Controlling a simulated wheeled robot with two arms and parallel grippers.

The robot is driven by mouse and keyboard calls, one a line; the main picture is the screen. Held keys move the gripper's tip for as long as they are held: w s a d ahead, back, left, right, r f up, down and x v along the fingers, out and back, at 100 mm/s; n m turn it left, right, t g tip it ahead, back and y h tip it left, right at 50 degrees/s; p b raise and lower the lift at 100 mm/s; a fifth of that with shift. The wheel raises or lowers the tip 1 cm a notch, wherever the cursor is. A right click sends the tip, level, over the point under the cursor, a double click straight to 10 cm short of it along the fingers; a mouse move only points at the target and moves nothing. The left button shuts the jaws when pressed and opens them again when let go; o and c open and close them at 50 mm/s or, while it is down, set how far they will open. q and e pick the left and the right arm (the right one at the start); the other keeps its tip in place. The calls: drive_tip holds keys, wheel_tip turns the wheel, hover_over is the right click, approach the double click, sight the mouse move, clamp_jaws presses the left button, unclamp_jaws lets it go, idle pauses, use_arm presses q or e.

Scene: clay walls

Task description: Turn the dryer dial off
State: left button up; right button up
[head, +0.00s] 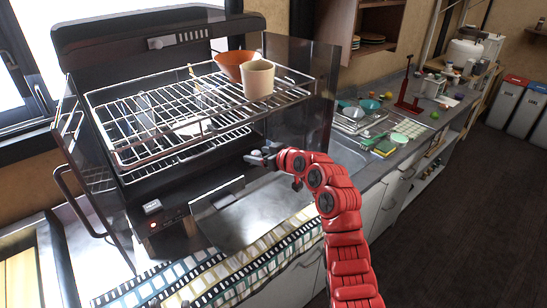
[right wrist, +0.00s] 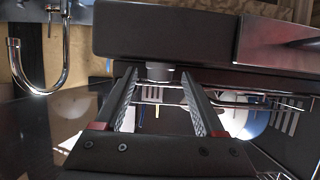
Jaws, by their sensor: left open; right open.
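The dish dryer (head: 160,42) is a dark cabinet with wire racks, standing on the counter in the head view. In the right wrist view a short grey round knob (right wrist: 160,71), which looks like the dial, sticks out from a dark panel. My right gripper (head: 258,158) is at the dryer's lower right front in the head view. In the right wrist view my right gripper (right wrist: 159,76) is open, its fingertips on either side of the knob; I cannot tell whether they touch it. The dial cannot be made out in the head view.
An orange bowl (head: 234,64) and a beige cup (head: 258,80) stand on the upper rack (head: 160,128). A small red light (head: 153,224) glows on the dryer's lower left front. A patterned cloth (head: 270,240) lies along the counter's front. Dishes lie by the sink at right.

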drive_tip(key=shift+s+d, duration=0.35)
drive_tip(key=b+v, duration=0.3)
drive_tip(key=v, duration=1.3)
drive_tip(key=shift+r, duration=0.15)
